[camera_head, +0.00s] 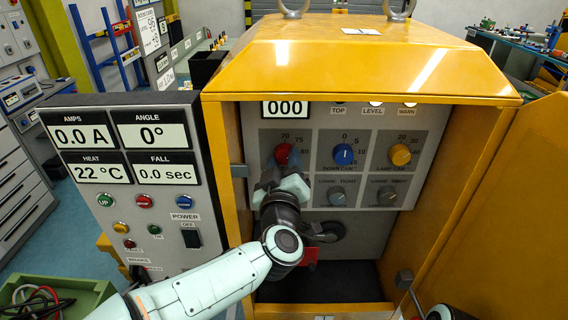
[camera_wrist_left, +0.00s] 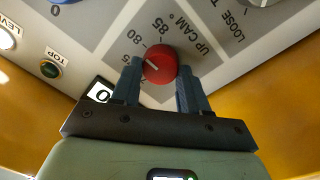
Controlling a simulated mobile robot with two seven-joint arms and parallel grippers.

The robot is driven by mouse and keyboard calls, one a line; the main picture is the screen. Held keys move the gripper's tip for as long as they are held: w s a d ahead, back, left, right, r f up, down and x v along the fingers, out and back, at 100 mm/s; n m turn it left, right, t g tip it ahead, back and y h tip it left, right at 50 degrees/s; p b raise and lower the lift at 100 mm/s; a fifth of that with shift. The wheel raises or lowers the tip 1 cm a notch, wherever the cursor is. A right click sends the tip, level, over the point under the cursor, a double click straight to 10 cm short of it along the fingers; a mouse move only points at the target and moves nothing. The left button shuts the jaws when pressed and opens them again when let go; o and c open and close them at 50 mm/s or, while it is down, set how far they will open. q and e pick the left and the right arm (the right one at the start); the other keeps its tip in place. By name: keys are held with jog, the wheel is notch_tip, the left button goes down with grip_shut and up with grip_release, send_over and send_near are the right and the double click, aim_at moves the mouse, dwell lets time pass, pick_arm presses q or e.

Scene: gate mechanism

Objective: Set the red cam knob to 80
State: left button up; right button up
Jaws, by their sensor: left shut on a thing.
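The red cam knob (camera_head: 283,153) sits at the upper left of the grey panel inside the yellow cabinet, under the label row 70, 75. In the left wrist view the knob (camera_wrist_left: 160,61) carries a white pointer mark. The mark points to the left side of the scale, roughly between 75 and 80; the exact value I cannot tell. My left gripper (camera_head: 278,177) is at the knob from below. In the left wrist view its two fingers (camera_wrist_left: 158,76) stand on either side of the knob, shut on it. The gripper partly hides the dial in the head view.
A blue knob (camera_head: 343,154) and a yellow knob (camera_head: 400,154) sit to the right on the panel, with two grey knobs below. A black round handle (camera_head: 328,232) is lower down. The cabinet door (camera_head: 505,215) stands open at right.

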pick_arm(q)
jog(key=o, duration=1.1)
jog(key=shift+c, duration=0.2)
jog(key=s+b, duration=0.1)
jog(key=s, duration=1.2)
jog(key=shift+s+a+f+b, duration=0.2)
jog(key=shift+a+f+b, duration=0.1)
